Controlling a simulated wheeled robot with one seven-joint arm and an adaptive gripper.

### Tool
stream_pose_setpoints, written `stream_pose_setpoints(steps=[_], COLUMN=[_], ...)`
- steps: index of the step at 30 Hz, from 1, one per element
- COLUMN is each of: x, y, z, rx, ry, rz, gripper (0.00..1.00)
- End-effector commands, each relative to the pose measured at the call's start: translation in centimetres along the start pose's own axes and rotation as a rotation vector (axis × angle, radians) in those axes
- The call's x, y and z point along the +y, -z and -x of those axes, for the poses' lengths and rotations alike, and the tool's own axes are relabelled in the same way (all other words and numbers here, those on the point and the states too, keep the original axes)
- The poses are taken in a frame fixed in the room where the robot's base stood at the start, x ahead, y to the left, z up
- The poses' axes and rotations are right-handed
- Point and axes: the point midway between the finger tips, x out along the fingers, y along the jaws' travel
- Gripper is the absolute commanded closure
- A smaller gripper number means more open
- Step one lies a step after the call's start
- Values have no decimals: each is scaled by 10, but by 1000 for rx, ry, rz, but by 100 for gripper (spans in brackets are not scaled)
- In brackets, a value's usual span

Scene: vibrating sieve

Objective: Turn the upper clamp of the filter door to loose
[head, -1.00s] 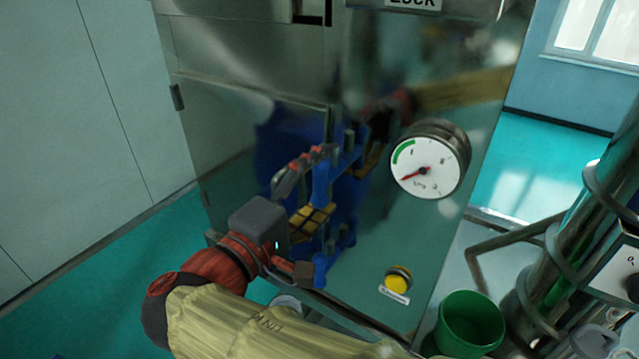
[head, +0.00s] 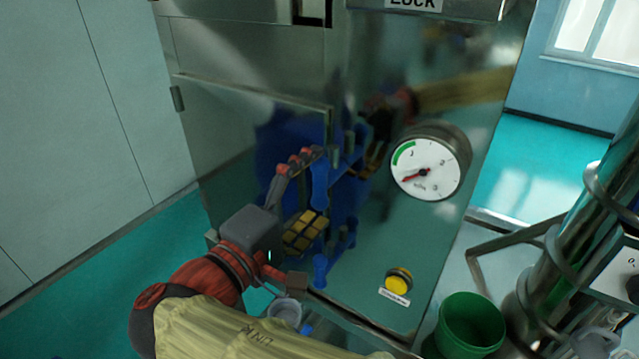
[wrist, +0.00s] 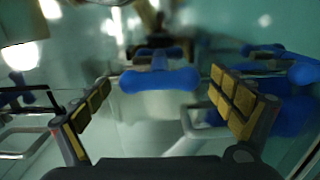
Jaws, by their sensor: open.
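The filter door (head: 245,130) is a metal panel on the cabinet, and it looks shut. The upper clamp (head: 320,185) is blue, at the door's right edge, with its handle hanging roughly upright. A lower blue clamp (head: 320,268) sits below it. My gripper (head: 312,190) is open and empty beside the upper clamp, its yellow pads apart. In the wrist view a blue clamp handle (wrist: 160,80) lies crosswise ahead, between my open fingers (wrist: 162,92), with no clear contact. Another blue clamp (wrist: 290,72) shows at the right. My fingers partly hide the clamp area in the head view.
A round pressure gauge (head: 426,168) stands out right of the clamps. A yellow button (head: 398,280) is below it. A green bucket (head: 470,322) and metal pipework (head: 570,240) stand at the lower right. Open floor (head: 75,290) lies to the left.

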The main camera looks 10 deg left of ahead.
Motion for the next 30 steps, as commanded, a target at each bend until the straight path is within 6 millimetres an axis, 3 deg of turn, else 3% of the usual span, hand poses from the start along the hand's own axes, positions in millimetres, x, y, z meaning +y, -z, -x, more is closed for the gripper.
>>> stream_pose_setpoints(steps=[9, 15, 21, 30], x=[0, 0, 0, 0], y=[1, 1, 0, 0], z=[64, 93, 105, 105], rx=[6, 4, 2, 1], ry=[0, 1, 1, 0], rz=[1, 1, 0, 1], gripper=[5, 5, 5, 5])
